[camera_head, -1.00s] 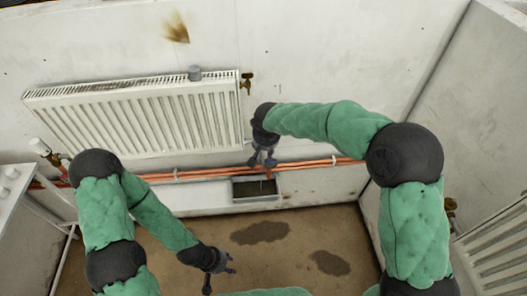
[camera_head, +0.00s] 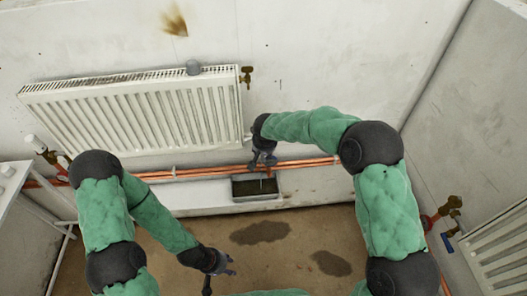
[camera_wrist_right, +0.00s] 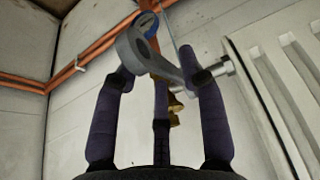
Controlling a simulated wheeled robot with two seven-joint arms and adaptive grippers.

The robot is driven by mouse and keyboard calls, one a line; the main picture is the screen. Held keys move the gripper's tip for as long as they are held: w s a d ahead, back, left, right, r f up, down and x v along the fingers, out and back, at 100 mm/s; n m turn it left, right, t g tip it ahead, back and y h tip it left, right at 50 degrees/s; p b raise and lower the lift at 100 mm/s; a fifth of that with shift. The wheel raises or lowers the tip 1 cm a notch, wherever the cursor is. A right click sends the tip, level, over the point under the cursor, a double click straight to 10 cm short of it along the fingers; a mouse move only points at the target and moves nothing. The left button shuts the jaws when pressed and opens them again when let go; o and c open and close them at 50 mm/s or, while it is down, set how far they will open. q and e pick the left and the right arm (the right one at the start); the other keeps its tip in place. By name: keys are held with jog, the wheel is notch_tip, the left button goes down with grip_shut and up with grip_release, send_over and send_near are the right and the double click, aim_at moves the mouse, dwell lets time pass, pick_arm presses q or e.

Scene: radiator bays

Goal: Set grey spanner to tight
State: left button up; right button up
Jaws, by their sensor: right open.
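The grey spanner (camera_wrist_right: 136,47) shows in the right wrist view, its ring end at the upper left and its shank running down to the right. My right gripper (camera_wrist_right: 160,75) is open, with its dark fingers on both sides of the spanner; I cannot tell whether they touch it. In the head view my right gripper (camera_head: 264,158) is by the radiator's lower right corner, in front of the copper pipes, and the spanner cannot be made out there. My left gripper (camera_head: 220,272) hangs low over the floor, away from the pipes; its finger opening is unclear.
Copper pipes (camera_head: 205,171) run below, above a grey tray (camera_head: 256,197). A blue ring (camera_wrist_right: 147,22) lies behind the spanner. A brass valve (camera_head: 448,207) stands at right.

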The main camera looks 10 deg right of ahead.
grip_shut()
jog(key=w+r+g+p, duration=0.1)
jog(key=p, duration=0.3)
jog(key=r+g+p, duration=0.1)
jog(key=g+p, duration=0.1)
jog(key=p, duration=0.2)
jog(key=w+r+g+p, duration=0.1)
jog(key=r+p, duration=0.1)
jog(key=p, duration=0.2)
jog(key=shift+w+d+g, duration=0.1)
jog(key=shift+w+g, duration=0.2)
jog(key=shift+g, duration=0.1)
jog(key=shift+w+r, duration=0.2)
jog(key=shift+r, duration=0.05)
dwell(0.8)
jog(key=shift+c, duration=0.2)
grip_release()
jog(key=shift+o, duration=0.2)
jog(key=shift+s+f, duration=0.25)
jog(key=shift+f, duration=0.05)
